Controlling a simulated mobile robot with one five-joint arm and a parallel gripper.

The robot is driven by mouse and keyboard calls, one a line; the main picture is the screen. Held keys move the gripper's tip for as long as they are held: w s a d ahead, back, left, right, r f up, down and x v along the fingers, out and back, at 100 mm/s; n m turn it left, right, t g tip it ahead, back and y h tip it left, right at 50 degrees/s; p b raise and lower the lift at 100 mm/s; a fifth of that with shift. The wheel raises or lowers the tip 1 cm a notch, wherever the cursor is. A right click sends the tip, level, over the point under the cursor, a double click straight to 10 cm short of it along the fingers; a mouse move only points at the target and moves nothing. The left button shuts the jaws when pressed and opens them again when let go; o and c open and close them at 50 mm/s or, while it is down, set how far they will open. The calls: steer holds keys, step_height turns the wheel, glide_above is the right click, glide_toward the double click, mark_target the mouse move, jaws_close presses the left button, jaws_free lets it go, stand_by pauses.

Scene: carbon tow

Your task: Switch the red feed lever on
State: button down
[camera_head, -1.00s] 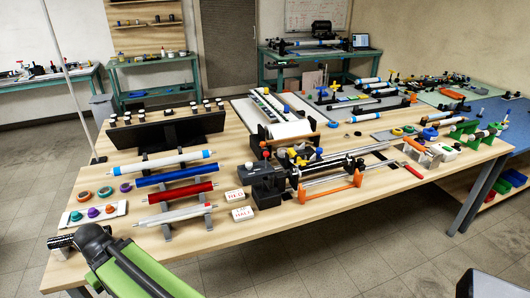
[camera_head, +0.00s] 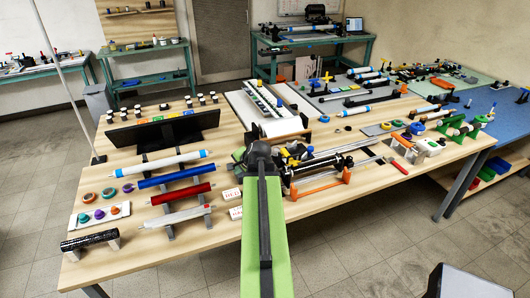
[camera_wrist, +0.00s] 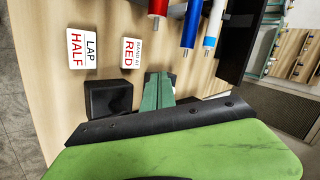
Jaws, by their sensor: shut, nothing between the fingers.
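I cannot single out the red feed lever. The winding machine (camera_head: 312,166) stands on the wooden table, with its left end hidden behind my green arm in the head view. A black block (camera_wrist: 108,98) beside two cards in the wrist view appears to be part of it. My gripper (camera_wrist: 158,76) shows as teal fingers, shut and empty, over the tabletop just right of that block. Any contact is unclear. In the head view my gripper is hidden behind my arm.
A "LAP HALF" card (camera_wrist: 84,49) and a "RED" card (camera_wrist: 131,53) lie near the block. Red (camera_head: 182,193), blue (camera_head: 175,177) and white (camera_head: 160,164) rollers rest on stands at left. An orange-ended frame (camera_head: 320,186) lies along the machine's front. A red-handled tool (camera_head: 398,167) lies farther right.

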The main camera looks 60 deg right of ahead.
steer(key=s+d+r+m+h, duration=0.2)
steer(key=s+d+m, duration=0.3)
steer(key=s+d, duration=0.5)
steer(key=shift+s+d+r+h, duration=0.3)
steer(key=shift+d+r, duration=0.05)
steer(key=shift+r, duration=0.15)
steer(key=w+d+r+b+x, duration=0.1)
steer(key=b+x, duration=0.5)
steer(key=x, duration=0.7)
steer(key=shift+w+r, duration=0.4)
steer(key=shift+r, duration=0.25)
